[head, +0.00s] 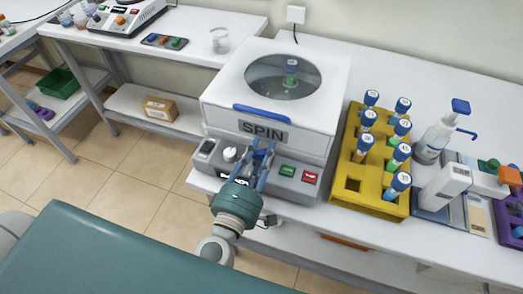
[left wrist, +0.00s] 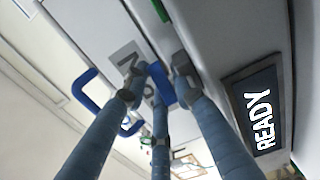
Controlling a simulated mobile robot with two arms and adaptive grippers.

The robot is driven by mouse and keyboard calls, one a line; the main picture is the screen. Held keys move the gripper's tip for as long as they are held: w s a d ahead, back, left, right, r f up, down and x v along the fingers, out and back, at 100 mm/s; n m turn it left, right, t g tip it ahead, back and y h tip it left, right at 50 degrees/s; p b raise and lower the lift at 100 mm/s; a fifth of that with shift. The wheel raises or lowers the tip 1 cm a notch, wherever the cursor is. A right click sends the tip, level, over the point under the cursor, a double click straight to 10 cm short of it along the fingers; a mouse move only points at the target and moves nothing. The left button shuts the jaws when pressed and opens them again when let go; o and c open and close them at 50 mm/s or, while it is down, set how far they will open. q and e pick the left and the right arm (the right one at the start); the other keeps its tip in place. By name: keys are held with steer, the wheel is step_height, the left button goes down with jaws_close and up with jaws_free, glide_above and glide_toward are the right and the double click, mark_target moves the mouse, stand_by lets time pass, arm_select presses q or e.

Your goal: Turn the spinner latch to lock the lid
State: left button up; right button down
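The white spinner (head: 215,90) stands on the bench with its lid (head: 325,68) down; the lid has a round window and a blue handle (head: 262,114). My left gripper (head: 262,156) is at the spinner's front, below the SPIN label, and hides the latch there in the head view. In the left wrist view a small blue latch (left wrist: 160,86) sits between the fingertips of my left gripper (left wrist: 155,92). One fingertip looks against it; whether the others touch is unclear. My right gripper is in no view.
The front panel has a green button (head: 287,170), a red button (head: 310,178) and a display reading READY (left wrist: 258,118). A yellow rack (head: 352,184) of capped tubes stands close to the right. A glass beaker (head: 220,40) stands behind left.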

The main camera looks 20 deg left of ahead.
arm_select(q)
jaws_close()
steer(key=shift+r+m+h, duration=0.1)
steer(key=shift+m+h, duration=0.4)
steer(key=shift+h, duration=0.1)
steer(key=shift+m+h+p, duration=0.3)
steer(key=shift+m+h, duration=0.1)
steer(key=shift+h, duration=0.3)
steer(key=shift+a+f+m+g+h+b, duration=0.1)
steer(key=shift+f+m+g+h+b, duration=0.1)
steer(key=shift+m+h+b, duration=0.3)
steer(key=shift+f+m+g+h+b, duration=0.1)
steer(key=shift+m+g+h, duration=0.15)
steer(key=shift+h, duration=0.45)
steer(key=shift+m+h+b, duration=0.35)
steer(key=shift+h+b, duration=0.05)
steer(key=shift+b, duration=0.05)
steer(key=shift+r+m+g+h+b, duration=0.15)
steer(key=shift+m+g+h+b, duration=0.2)
steer(key=shift+h, duration=0.25)
